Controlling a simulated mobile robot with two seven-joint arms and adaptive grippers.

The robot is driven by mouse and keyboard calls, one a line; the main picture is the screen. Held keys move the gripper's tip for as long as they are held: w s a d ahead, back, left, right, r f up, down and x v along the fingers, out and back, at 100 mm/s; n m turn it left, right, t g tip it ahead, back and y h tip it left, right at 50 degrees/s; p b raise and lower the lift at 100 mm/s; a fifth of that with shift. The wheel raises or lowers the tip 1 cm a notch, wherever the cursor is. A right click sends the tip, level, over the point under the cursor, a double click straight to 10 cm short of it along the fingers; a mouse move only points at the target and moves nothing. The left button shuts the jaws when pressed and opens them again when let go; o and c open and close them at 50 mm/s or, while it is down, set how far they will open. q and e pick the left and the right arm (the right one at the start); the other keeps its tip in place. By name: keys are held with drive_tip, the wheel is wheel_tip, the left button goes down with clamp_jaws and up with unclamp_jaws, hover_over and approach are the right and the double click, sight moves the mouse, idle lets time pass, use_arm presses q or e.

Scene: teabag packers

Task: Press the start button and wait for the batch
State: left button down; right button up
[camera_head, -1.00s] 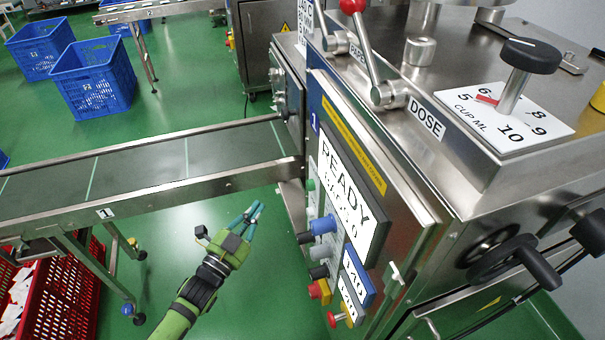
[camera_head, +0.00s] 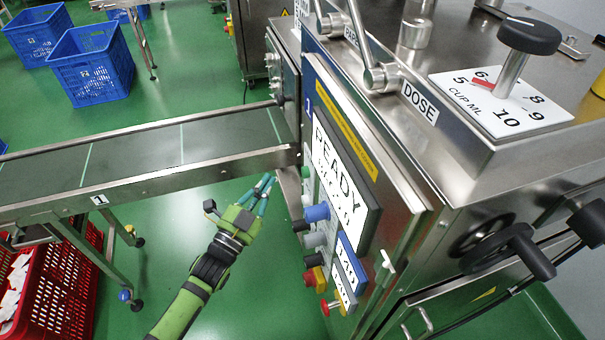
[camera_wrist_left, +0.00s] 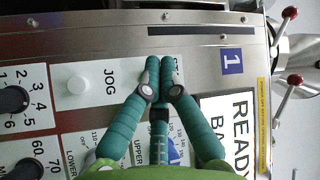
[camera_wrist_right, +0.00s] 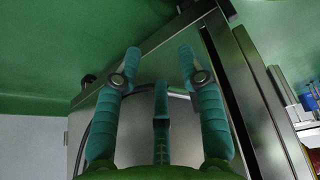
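The control panel (camera_head: 318,215) on the steel packing machine carries a white READY display (camera_head: 345,185) with a batch line ending in 0. A green button (camera_head: 305,173) shows at its upper left edge, with blue, grey and black controls below. My left gripper (camera_head: 266,187) is shut and empty, just left of the panel. In the left wrist view its closed tips (camera_wrist_left: 164,66) are in front of the panel, right of the white JOG button (camera_wrist_left: 78,85), and hide most of a label there. Contact cannot be told. My right gripper (camera_wrist_right: 160,58) is open and empty, in its wrist view only.
A conveyor (camera_head: 150,160) runs into the machine behind my left gripper. A red crate (camera_head: 65,290) stands at lower left, blue crates (camera_head: 92,70) at upper left. A dose knob (camera_head: 530,36) stands on top.

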sight(306, 172)
use_arm(q)
drive_tip(key=shift+w+d+b, duration=0.15)
drive_tip(key=shift+w+d, duration=0.15)
drive_tip(key=shift+d, duration=0.45)
drive_tip(key=shift+w+d+b, duration=0.15)
drive_tip(key=shift+w+d, duration=0.2)
drive_tip(key=shift+d, duration=0.45)
drive_tip(key=shift+w+d+b, duration=0.15)
drive_tip(key=shift+w+d, duration=0.15)
drive_tip(key=shift+d, duration=0.45)
use_arm(e)
drive_tip(key=shift+w+d+r+t, duration=0.1)
drive_tip(key=shift+w+t, duration=0.2)
drive_tip(key=shift+w, duration=1.05)
drive_tip(key=shift+w, duration=0.1)
drive_tip(key=shift+w+r, duration=0.15)
drive_tip(key=shift+w, duration=0.35)
use_arm(q)
drive_tip(key=shift+d, duration=0.1)
use_arm(e)
drive_tip(key=shift+s, duration=0.15)
use_arm(q)
drive_tip(key=shift+w+d, duration=0.2)
drive_tip(key=shift+d, duration=0.1)
use_arm(e)
drive_tip(key=shift+s+f, duration=0.2)
drive_tip(key=shift+s, duration=0.15)
